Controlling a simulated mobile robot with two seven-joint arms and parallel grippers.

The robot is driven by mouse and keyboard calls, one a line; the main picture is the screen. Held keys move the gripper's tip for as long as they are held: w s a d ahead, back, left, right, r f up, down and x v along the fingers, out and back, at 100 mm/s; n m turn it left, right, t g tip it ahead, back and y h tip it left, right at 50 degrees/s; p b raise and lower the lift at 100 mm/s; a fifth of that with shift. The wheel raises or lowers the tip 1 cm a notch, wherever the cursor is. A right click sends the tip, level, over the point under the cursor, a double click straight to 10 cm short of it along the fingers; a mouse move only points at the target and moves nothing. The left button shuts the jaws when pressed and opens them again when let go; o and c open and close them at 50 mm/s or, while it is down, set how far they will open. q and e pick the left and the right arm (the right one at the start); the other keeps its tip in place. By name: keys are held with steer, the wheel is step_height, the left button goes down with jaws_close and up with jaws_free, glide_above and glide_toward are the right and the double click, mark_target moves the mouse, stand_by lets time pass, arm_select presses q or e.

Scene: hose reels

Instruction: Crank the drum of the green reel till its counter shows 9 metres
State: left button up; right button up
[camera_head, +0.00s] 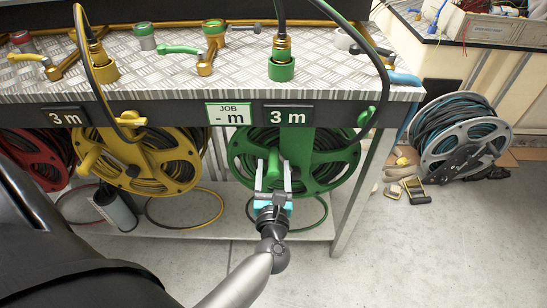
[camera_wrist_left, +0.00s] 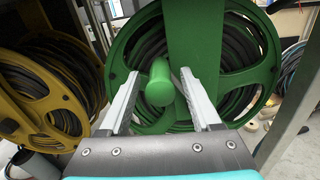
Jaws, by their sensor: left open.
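The green reel (camera_head: 240,158) hangs under the bench, with black hose on its drum. Its counter (camera_head: 289,115) reads 3 m. A white sign left of the counter (camera_head: 229,114) reads JOB - m. My left gripper (camera_head: 273,179) is in front of the reel's lower middle. In the left wrist view the gripper (camera_wrist_left: 163,95) is open, with one finger on each side of the reel's green crank knob (camera_wrist_left: 159,82). The fingers look apart from the knob; whether either touches it is unclear. My right gripper is not in view.
A yellow reel (camera_head: 181,174) with a 3 m counter (camera_head: 66,117) hangs to the left, beside a red reel (camera_head: 27,154). The bench leg (camera_head: 361,190) stands right of the green reel.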

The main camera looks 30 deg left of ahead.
mark_target(274, 157)
arm_select(q)
steer(key=shift+b+x, duration=0.3)
steer(key=shift+x, duration=2)
steer(key=shift+d, duration=0.1)
jaws_close()
